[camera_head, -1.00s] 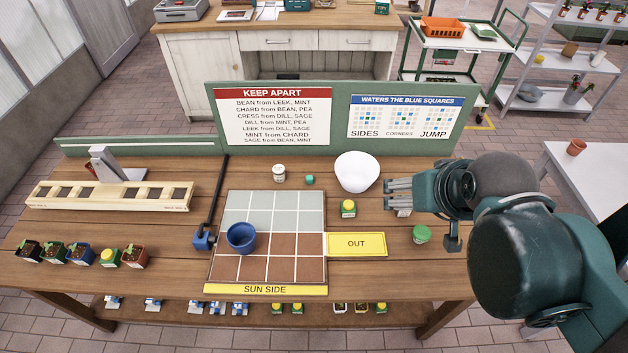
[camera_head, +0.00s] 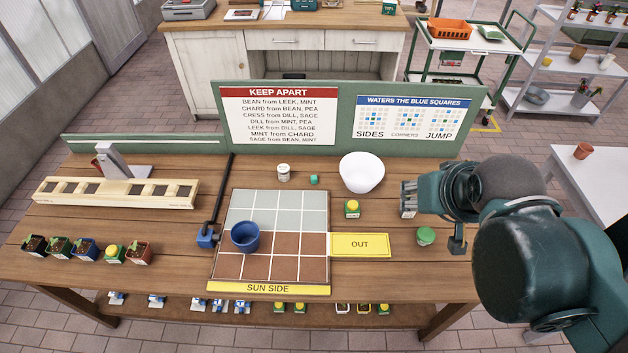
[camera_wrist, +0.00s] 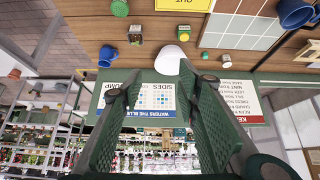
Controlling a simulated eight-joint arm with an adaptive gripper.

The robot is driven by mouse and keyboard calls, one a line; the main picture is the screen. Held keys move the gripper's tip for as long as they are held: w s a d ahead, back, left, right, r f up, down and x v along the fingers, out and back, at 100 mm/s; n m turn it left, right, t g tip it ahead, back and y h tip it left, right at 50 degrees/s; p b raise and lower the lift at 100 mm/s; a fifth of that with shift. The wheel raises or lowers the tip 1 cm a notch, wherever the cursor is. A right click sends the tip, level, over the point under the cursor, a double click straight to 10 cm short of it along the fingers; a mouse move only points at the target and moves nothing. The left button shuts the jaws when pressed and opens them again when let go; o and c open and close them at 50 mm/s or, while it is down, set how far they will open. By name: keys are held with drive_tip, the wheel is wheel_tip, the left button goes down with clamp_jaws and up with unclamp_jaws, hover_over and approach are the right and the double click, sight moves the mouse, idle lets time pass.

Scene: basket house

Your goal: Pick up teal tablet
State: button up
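The teal tablet (camera_head: 313,180) is a small teal block lying on the wooden table behind the planting grid, between a white jar (camera_head: 284,172) and a white bowl (camera_head: 361,172). It also shows as a tiny teal spot in the wrist view (camera_wrist: 204,55), beyond the fingertips. My gripper (camera_head: 407,199) is to the right of the tablet and the bowl, above the table and apart from the tablet. In the wrist view my gripper (camera_wrist: 157,74) has its two green fingers spread apart, with nothing held between them.
A blue pot (camera_head: 245,237) sits on the grid (camera_head: 286,266). The sign board (camera_head: 345,120) rises behind the tablet.

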drive_tip(key=shift+w, duration=0.1)
idle(0.3)
drive_tip(key=m+g+h+b, duration=0.2)
drive_tip(key=m+g+b, duration=0.45)
drive_tip(key=m, duration=0.95)
hover_over(312, 178)
wheel_tip(312, 178, down, 28)
drive_tip(key=shift+r+p, duration=0.2)
drive_tip(key=shift+p, duration=0.2)
drive_tip(key=shift+a+f, duration=0.25)
drive_tip(key=shift+f, duration=0.35)
drive_tip(key=shift+d+f, duration=0.2)
drive_tip(key=shift+f, duration=1.05)
